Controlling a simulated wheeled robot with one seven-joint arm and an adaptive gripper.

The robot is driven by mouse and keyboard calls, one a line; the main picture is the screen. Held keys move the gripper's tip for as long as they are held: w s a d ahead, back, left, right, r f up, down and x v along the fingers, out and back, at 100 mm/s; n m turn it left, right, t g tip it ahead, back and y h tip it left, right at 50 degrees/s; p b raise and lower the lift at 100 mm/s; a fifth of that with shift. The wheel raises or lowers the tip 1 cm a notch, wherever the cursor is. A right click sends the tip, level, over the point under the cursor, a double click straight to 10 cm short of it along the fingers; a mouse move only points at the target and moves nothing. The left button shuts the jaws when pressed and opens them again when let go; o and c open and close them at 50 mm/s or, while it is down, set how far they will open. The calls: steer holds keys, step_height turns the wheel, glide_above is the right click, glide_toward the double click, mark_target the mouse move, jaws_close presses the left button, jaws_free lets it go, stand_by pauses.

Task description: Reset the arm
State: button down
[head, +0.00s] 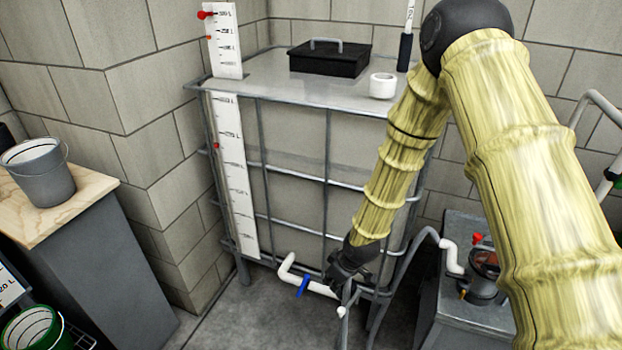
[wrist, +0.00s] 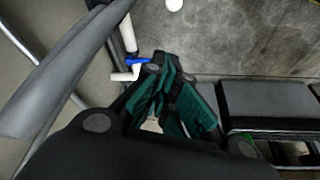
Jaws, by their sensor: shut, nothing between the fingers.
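My arm, in a yellow ribbed sleeve, reaches down from the upper right in the head view. My gripper (head: 342,284) is at its lower end, in front of the lower part of the caged tank, near the white outlet pipe. In the wrist view my gripper (wrist: 163,62) shows dark fingers with green pads, shut and empty. A blue valve handle (head: 302,285) on the white pipe (head: 287,268) is just left of the gripper. The blue handle also shows in the wrist view (wrist: 136,61), close beside the fingertips. I cannot tell whether they touch.
The caged tank (head: 290,135) stands against the block wall with a black lidded box (head: 330,60) and a white cup (head: 383,86) on top. A grey bucket (head: 40,172) is on the left counter. A metal bench (head: 455,225) stands at right. Concrete floor (head: 240,318) is clear in front.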

steer(key=s+d+f+m+g+h+p, duration=0.1)
steer(key=s+d+f+m, duration=0.2)
steer(key=s, duration=0.9)
steer(key=s+d+f+m+g+h+p, duration=0.1)
steer(key=s+d+f+m, duration=0.2)
steer(key=s, duration=0.8)
steer(key=s+d+f+m+g, duration=0.1)
steer(key=s+d+f+m, duration=0.2)
steer(key=s, duration=0.9)
steer(key=shift+s+d+f+h+p, duration=0.3)
steer(key=shift+d+h+p, duration=0.1)
steer(key=shift+d, duration=0.5)
